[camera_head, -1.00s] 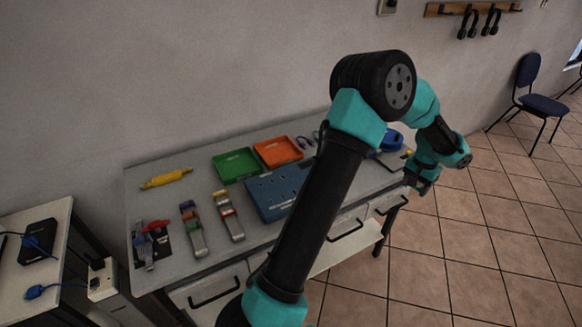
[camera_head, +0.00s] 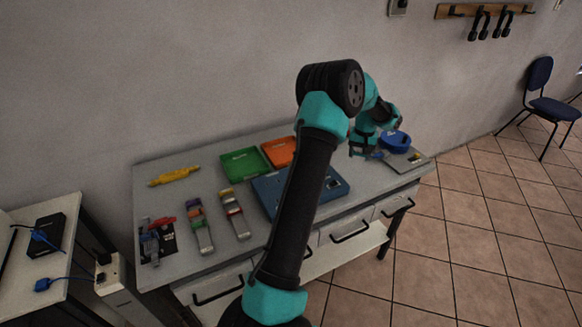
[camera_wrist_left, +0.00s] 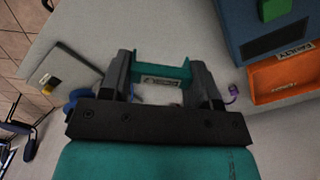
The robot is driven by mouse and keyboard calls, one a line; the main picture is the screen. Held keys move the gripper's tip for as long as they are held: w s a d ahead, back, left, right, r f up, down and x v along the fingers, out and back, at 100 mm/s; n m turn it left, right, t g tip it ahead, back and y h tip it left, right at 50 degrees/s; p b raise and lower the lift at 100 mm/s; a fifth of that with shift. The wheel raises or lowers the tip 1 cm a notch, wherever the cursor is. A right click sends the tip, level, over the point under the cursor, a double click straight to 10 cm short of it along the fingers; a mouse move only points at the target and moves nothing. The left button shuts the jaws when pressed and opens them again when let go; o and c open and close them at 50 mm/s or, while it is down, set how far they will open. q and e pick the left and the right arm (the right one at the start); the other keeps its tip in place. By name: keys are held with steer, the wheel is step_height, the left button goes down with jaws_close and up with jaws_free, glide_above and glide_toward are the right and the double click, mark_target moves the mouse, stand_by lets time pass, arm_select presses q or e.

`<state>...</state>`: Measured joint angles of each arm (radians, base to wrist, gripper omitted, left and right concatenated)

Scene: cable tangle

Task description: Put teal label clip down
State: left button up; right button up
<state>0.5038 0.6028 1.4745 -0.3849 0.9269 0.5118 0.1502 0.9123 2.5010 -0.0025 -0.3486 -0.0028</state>
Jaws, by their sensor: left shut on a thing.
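The teal label clip (camera_wrist_left: 162,75) is a bar with a pale printed label, seen in the left wrist view. My left gripper (camera_wrist_left: 166,82) is shut on it, with one finger at each end of the bar. In the head view, my left gripper (camera_head: 366,153) is over the right back part of the table, beside the blue round object (camera_head: 397,141). The clip is too small there to make out clearly. I cannot tell whether it touches the table top. My right gripper is in neither view.
The orange tray (camera_wrist_left: 285,82) and blue box (camera_wrist_left: 262,40) lie right of the gripper in the wrist view, with a purple item (camera_wrist_left: 233,92) nearer. A grey plate (camera_wrist_left: 65,78) lies left. The green tray (camera_head: 246,164) stands farther left on the table (camera_head: 180,265).

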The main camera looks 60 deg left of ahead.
arm_select(q)
glide_above(355, 178)
steer(key=shift+s+f, duration=0.1)
steer(key=shift+f, duration=3)
steer(key=shift+f, duration=1.9)
steer(key=shift+f, duration=0.1)
steer(key=o, duration=0.9)
steer(key=shift+o, duration=0.2)
step_height(355, 178, up, 12)
steer(key=shift+r, duration=0.15)
